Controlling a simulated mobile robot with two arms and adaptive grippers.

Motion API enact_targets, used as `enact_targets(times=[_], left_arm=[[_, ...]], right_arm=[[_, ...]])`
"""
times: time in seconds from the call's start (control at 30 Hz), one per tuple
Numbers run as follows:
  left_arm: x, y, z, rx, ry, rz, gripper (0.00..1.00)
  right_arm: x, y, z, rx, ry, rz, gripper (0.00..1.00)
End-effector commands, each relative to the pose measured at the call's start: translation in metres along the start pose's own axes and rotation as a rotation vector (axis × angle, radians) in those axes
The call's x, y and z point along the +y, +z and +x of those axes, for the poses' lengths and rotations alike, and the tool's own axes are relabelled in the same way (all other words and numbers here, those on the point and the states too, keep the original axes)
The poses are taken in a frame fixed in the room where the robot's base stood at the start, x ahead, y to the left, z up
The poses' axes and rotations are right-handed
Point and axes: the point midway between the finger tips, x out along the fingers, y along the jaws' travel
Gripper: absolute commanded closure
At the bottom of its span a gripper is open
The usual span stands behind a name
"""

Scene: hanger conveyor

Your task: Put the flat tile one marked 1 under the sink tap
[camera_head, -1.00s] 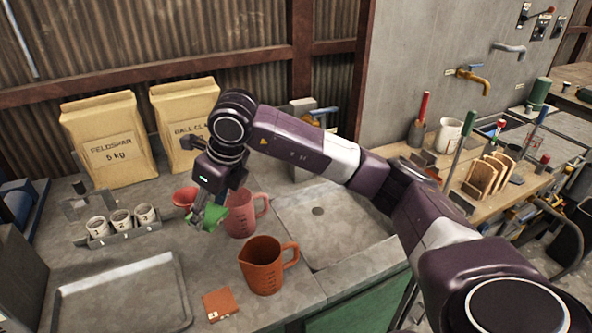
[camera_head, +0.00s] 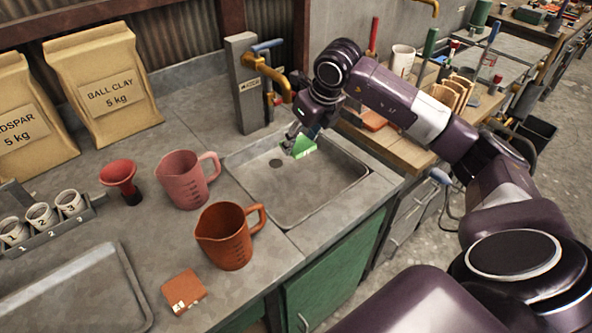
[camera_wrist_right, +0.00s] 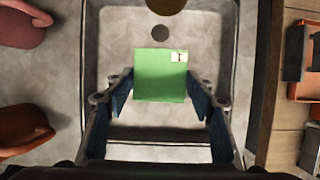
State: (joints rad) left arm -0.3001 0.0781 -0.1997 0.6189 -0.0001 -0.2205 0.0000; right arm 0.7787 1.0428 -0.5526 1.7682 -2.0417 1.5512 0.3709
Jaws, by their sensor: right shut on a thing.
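My right gripper (camera_head: 297,134) is shut on a flat green tile (camera_head: 304,147) and holds it over the sink basin (camera_head: 318,190). In the right wrist view the green tile (camera_wrist_right: 160,80) sits between the two fingers. A pale label is in its corner, and its mark is too small to read. The brass sink tap (camera_head: 272,72) stands on a grey post behind the basin, left of my gripper. A flat orange-brown tile (camera_head: 183,290) with a pale label lies on the counter at the front; its mark is unclear. My left gripper is not in view.
A pink jug (camera_head: 184,182) and an orange-brown jug (camera_head: 226,245) stand left of the basin. A red funnel (camera_head: 121,178), a rack of numbered cups and a metal tray (camera_head: 125,290) are further left. The basin floor looks clear around the drain.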

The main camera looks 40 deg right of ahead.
Motion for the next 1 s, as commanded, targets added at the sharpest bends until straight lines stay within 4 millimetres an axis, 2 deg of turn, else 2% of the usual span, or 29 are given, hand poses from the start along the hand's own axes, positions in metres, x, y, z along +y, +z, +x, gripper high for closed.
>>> enact_targets(times=[0.3,0.43,0.5,0.67,0.93,1.0], left_arm=[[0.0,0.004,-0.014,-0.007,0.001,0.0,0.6],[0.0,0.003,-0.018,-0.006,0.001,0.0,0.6],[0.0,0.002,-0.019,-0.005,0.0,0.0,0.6],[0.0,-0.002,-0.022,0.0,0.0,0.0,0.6],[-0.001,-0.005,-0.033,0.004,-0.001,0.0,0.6],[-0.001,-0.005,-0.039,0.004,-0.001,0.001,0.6]], right_arm=[[0.001,-0.034,0.077,0.007,0.002,0.001,0.82],[0.001,-0.044,0.102,0.004,0.003,0.0,0.82],[0.001,-0.047,0.111,0.002,0.001,-0.001,0.82],[0.001,-0.036,0.113,-0.002,0.002,0.001,0.82],[0.002,-0.006,0.125,0.0,0.002,0.001,0.82],[0.001,-0.013,0.133,0.005,0.002,-0.001,0.82]])
